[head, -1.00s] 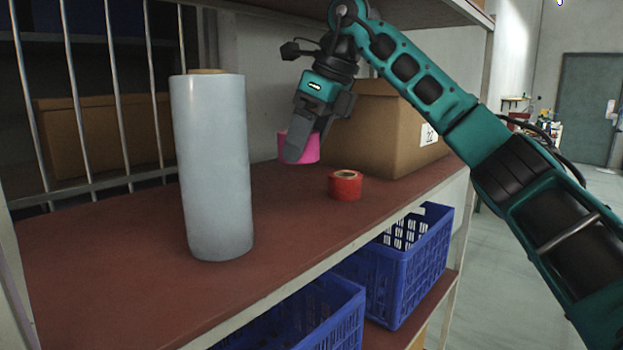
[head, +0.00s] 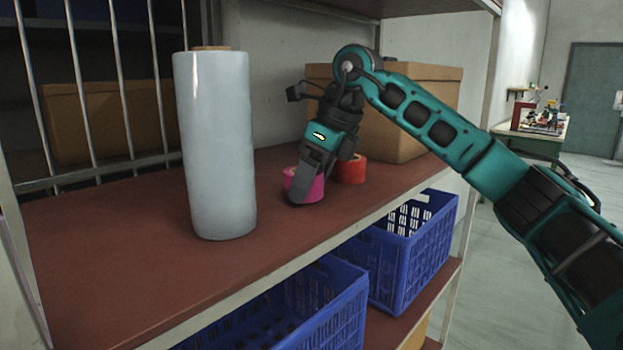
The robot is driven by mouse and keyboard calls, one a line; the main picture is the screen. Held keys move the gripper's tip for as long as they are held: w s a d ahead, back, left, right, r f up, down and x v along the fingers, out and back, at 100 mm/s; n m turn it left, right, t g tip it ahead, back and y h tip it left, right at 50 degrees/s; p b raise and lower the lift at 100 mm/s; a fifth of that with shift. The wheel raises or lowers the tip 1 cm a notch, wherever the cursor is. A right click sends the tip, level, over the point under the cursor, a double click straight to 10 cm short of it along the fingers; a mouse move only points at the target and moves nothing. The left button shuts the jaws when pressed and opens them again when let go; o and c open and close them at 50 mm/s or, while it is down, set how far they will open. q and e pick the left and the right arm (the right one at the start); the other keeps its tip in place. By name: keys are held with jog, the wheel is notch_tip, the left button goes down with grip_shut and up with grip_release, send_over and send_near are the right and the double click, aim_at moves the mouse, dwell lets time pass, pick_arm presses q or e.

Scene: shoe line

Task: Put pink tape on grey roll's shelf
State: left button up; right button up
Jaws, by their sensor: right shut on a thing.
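The pink tape (head: 314,190) is on or just above the red-brown shelf (head: 120,255), partly hidden by a gripper finger. My right gripper (head: 303,187) is shut on it, pointing down from above. The grey roll (head: 216,145) stands upright on the same shelf, to the left of the tape with a gap between them. A red tape roll (head: 349,170) sits just behind and right of the pink tape; I cannot tell whether they touch. My left gripper is not in view.
A cardboard box (head: 425,85) stands behind the red tape at the shelf's right end. Blue crates (head: 405,270) sit on the level below. Metal bars (head: 75,90) line the back left. The shelf's front left is clear.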

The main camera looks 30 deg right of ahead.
jog(key=o, duration=1.1)
jog(key=shift+f, duration=0.15)
jog(key=shift+r, duration=0.35)
jog(key=p+v, duration=0.1)
jog(key=v, duration=1)
jog(key=shift+s+d+r, duration=0.1)
jog(key=shift+r, duration=0.2)
jog(key=shift+f, duration=0.1)
